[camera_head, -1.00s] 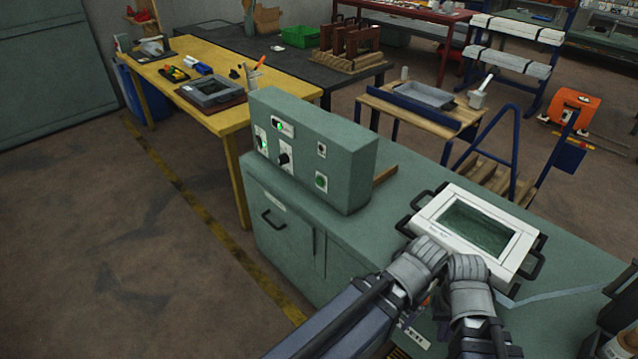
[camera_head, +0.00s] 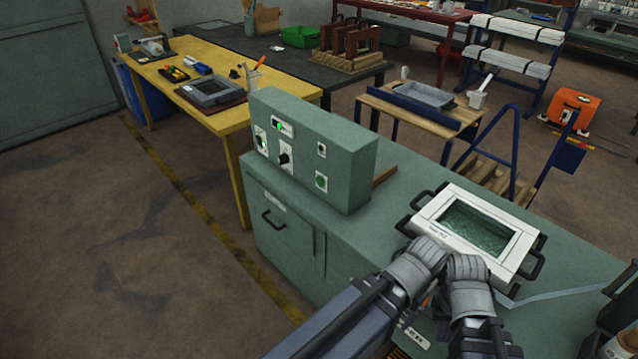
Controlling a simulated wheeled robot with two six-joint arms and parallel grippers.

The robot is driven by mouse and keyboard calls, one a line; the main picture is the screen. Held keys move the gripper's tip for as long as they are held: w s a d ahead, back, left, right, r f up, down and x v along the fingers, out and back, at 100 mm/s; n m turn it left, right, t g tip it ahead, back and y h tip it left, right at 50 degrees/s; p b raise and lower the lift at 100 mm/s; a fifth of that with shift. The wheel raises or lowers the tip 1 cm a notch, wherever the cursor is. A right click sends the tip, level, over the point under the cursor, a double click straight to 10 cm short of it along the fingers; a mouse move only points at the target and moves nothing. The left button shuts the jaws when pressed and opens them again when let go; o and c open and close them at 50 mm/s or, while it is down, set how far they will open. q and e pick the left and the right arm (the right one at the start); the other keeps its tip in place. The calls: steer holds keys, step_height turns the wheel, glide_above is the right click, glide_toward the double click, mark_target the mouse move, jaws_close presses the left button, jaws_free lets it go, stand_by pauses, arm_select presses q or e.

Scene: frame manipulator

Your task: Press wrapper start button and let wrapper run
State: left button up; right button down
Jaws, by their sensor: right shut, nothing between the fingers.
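A white framed unit with a glass window (camera_head: 487,228) and black side handles sits on the green cabinet top. Its window shows a pale, speckled green surface. The green control box (camera_head: 312,150) stands to its left, with knobs, small lights and a round green button (camera_head: 321,181) at lower right that looks lit. My left gripper (camera_head: 428,250) and right gripper (camera_head: 466,262) are side by side at the near edge of the white unit. The right one is shut and empty; the left one's fingers are not clear. Neither is at the control box.
The green cabinet (camera_head: 580,262) has free top surface to the right, where a pale strip lies. A yellow table (camera_head: 205,55) with tools stands behind left. A wooden stand with a grey tray (camera_head: 425,95) is behind. Open floor lies at left.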

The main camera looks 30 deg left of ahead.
arm_select(q)
jaws_close()
stand_by(0.5)
stand_by(1.1)
